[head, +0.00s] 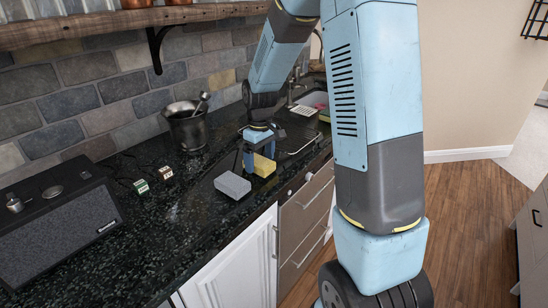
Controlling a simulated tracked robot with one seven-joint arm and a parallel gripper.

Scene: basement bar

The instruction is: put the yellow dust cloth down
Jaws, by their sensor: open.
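The yellow dust cloth (265,166) looks like a small folded block on the dark speckled counter, near its front edge. My gripper (255,158) points down right over the cloth, with its blue fingers at the cloth's near left part. The gripper is open. Whether a finger touches the cloth is too small to tell. The fingers hide part of the cloth.
A grey block (232,185) lies just left of the cloth. A dark metal bucket (187,127), two small dice-like cubes (141,186) and a black speaker (62,232) stand farther left. The sink (315,99) is behind. A wooden shelf (120,22) overhangs the counter.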

